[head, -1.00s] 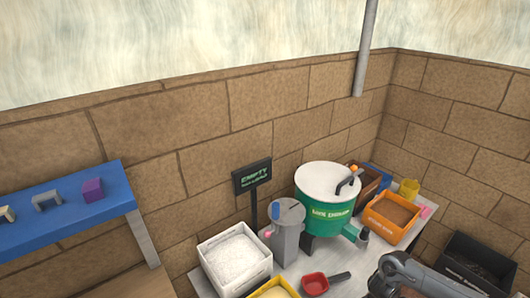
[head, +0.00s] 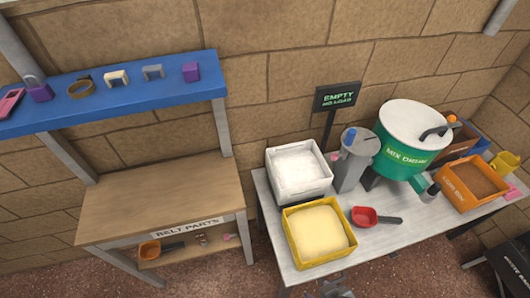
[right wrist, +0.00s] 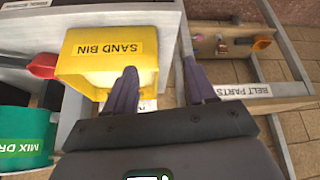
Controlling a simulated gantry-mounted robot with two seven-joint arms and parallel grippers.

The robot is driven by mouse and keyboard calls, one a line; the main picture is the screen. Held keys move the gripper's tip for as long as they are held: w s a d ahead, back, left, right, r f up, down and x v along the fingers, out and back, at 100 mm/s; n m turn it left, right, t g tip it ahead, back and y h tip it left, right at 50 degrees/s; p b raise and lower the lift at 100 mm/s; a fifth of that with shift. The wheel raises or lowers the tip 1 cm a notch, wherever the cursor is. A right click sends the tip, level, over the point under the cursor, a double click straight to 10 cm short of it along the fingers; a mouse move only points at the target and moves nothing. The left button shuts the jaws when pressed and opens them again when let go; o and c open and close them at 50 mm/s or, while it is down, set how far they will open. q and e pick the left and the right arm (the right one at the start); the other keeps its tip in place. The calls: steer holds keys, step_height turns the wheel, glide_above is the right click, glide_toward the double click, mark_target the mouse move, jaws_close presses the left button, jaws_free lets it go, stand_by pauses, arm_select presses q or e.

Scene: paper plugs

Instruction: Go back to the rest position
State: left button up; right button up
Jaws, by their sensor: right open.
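My right gripper (right wrist: 162,85) is open, with its two purple-grey fingers apart and nothing between them. In the right wrist view it is over the yellow sand bin (right wrist: 110,45) and the gap beside it. In the head view only a grey part of my right arm (head: 337,288) shows at the bottom edge, below the sand bin (head: 320,231). My left gripper is not in view.
A light table (head: 380,240) holds a white bin (head: 299,171), a green mixing drum (head: 405,150), an orange bin (head: 471,186) and a red scoop (head: 366,217). A wooden bench (head: 165,195) and blue shelf (head: 120,95) stand left. Floor shows between bench and table.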

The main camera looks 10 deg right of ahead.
steer(key=s+d+r+m+g+h+p, duration=0.2)
steer(key=s+d+r, duration=0.1)
steer(key=d+r, duration=0.2)
step_height(320, 180, up, 31)
steer(key=p, duration=3.1)
steer(key=shift+r, duration=0.15)
